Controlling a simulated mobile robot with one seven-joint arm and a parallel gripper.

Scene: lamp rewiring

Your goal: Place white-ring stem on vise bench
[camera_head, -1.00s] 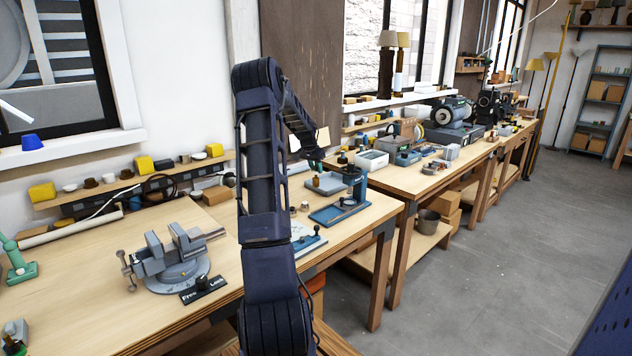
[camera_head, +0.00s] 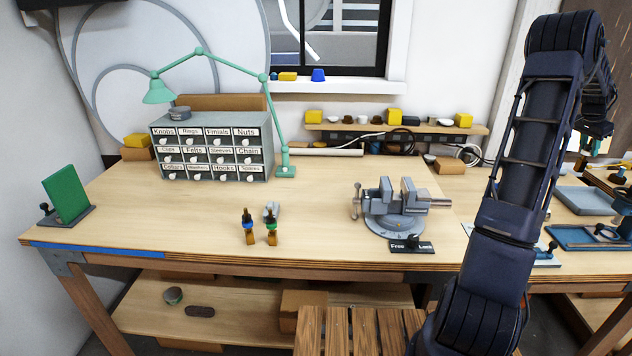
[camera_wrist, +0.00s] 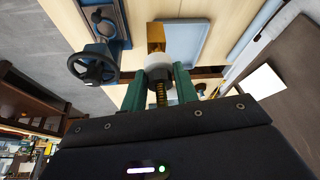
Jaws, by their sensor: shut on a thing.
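My gripper (camera_wrist: 160,92) is shut on a stem with a white ring (camera_wrist: 157,62). A threaded brass rod shows between the green fingers, and a brass-coloured block lies beyond the ring. In the head view my gripper (camera_head: 598,132) is at the far right, high and to the right of the vise; the stem is too small to make out there. The vise bench (camera_head: 130,215) fills the middle and left. The grey vise (camera_head: 393,208) stands on it, its jaws apart and empty. A blue-ring stem (camera_head: 248,228) and a green-ring stem (camera_head: 271,229) stand near the front edge.
A labelled drawer cabinet (camera_head: 212,150) and a green lamp (camera_head: 283,130) stand at the back. A green panel (camera_head: 66,192) stands at the left. A Free/Lock plate (camera_head: 411,247) lies before the vise. Bench top is clear left of the stems and between stems and vise.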

